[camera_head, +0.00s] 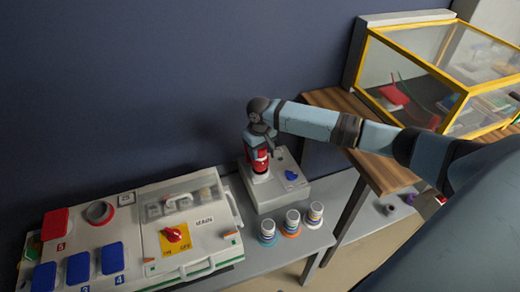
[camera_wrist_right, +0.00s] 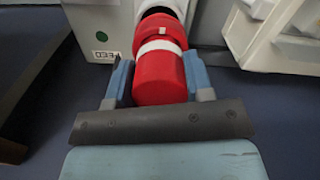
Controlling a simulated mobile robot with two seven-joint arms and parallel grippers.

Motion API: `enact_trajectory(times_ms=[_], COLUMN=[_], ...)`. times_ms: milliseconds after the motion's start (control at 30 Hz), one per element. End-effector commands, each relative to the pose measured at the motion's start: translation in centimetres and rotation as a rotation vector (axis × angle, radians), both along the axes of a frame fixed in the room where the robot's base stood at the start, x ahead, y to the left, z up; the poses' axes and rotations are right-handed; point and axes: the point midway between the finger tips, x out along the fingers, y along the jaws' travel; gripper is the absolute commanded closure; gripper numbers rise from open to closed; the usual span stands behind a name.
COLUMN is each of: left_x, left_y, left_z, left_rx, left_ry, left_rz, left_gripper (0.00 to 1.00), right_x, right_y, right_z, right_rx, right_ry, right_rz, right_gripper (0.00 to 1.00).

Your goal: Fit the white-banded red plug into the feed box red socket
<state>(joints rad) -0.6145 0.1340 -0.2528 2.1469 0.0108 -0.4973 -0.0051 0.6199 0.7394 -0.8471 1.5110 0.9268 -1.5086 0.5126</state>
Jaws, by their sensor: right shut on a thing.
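My right gripper (camera_head: 258,152) is shut on the white-banded red plug (camera_head: 260,162) at the back left of the feed box (camera_head: 292,196). In the right wrist view the plug (camera_wrist_right: 160,75) sits between the two blue fingers of my gripper (camera_wrist_right: 160,88), its white band beyond them. Its far end is at a round white collar with a dark inside (camera_wrist_right: 158,8) on the box, which bears a "FEED" label and a green dot (camera_wrist_right: 101,37). The plug hides most of the socket, so I cannot tell how deep it sits. My left gripper is not in view.
A blue part (camera_head: 291,175) sits on the feed box. A large white panel box (camera_head: 140,240) with a red switch lies left. A yellow-framed clear case (camera_head: 440,70) stands on the wooden table at right.

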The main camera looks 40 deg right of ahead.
Motion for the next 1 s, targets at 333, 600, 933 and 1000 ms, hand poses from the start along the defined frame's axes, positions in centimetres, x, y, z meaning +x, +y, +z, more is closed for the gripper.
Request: enact_trajectory(times_ms=[333, 600, 933, 1000], left_x=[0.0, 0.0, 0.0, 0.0], left_y=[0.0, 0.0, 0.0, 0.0], left_z=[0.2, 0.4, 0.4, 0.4], left_rx=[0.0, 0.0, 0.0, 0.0], left_ry=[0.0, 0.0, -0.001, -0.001], left_rz=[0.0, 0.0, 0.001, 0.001], left_gripper=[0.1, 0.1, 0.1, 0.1], right_x=[0.1, 0.1, 0.1, 0.1], right_y=[0.0, -0.1, 0.0, 0.0], right_z=[-0.6, -1.5, -1.7, -1.8], right_rx=[0.0, -0.001, 0.0, 0.0], right_ry=[-0.001, -0.001, -0.001, -0.001], right_rz=[0.0, 0.0, 0.0, 0.0], right_gripper=[0.77, 0.77, 0.77, 0.77])
